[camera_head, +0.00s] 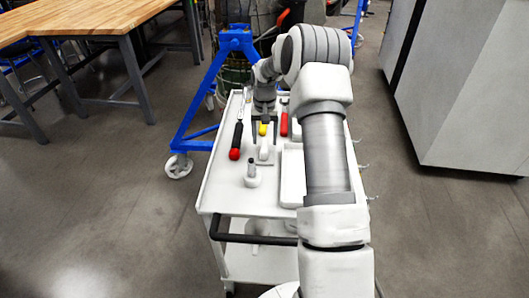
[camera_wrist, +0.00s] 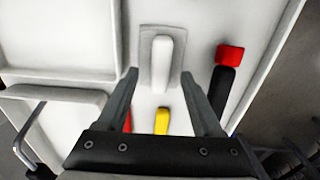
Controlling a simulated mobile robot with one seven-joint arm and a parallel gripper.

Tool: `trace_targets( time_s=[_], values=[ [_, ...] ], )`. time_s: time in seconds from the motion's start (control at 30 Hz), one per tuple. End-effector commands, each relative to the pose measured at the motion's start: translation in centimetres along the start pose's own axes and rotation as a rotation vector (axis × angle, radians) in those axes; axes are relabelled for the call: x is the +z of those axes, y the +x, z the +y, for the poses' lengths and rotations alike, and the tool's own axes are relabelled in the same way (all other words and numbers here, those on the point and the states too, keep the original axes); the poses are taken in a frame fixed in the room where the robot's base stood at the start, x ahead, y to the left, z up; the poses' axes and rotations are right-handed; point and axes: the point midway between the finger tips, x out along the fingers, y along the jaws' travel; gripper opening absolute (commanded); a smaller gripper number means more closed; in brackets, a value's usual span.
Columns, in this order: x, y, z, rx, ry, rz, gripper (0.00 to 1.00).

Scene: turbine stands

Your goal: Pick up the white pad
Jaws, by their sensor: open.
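The white pad (camera_wrist: 162,62), a long rounded white handle on a flat light-grey base, lies on the white cart top, centred ahead of my fingers in the wrist view. In the head view the pad (camera_head: 264,151) shows small below my wrist. My gripper (camera_wrist: 158,74) is open and empty. Its two dark fingers point down, and in the picture their tips lie on either side of the pad's lower end. I cannot tell the height of the tips above the cart. In the head view my gripper (camera_head: 264,137) is partly hidden by my wrist.
A red-and-black tool (camera_head: 236,142) lies left of the pad on the cart (camera_head: 222,187). A yellow item (camera_wrist: 162,121) and a red item (camera_head: 284,125) lie close by. A white tray (camera_head: 292,172) is to the right. A small upright piece (camera_head: 252,176) stands nearer the front.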

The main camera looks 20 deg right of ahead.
Motion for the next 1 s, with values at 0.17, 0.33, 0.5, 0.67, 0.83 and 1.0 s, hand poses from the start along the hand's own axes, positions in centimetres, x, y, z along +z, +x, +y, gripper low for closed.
trace_targets(
  time_s=[0.17, 0.33, 0.5, 0.67, 0.83, 1.0],
  values=[
    [0.4, 2.9, 0.0, 0.001, 0.000, -0.004, 0.68],
    [0.3, 3.7, -0.1, 0.000, 0.001, 0.000, 0.68],
    [0.3, 3.7, -0.1, 0.000, 0.001, 0.000, 0.68],
    [0.3, 3.7, 0.0, 0.000, 0.001, 0.000, 0.41],
    [0.3, 3.7, -0.1, 0.000, 0.001, 0.000, 0.10],
    [0.3, 3.7, 0.0, 0.000, 0.001, 0.000, 0.00]
  ],
)
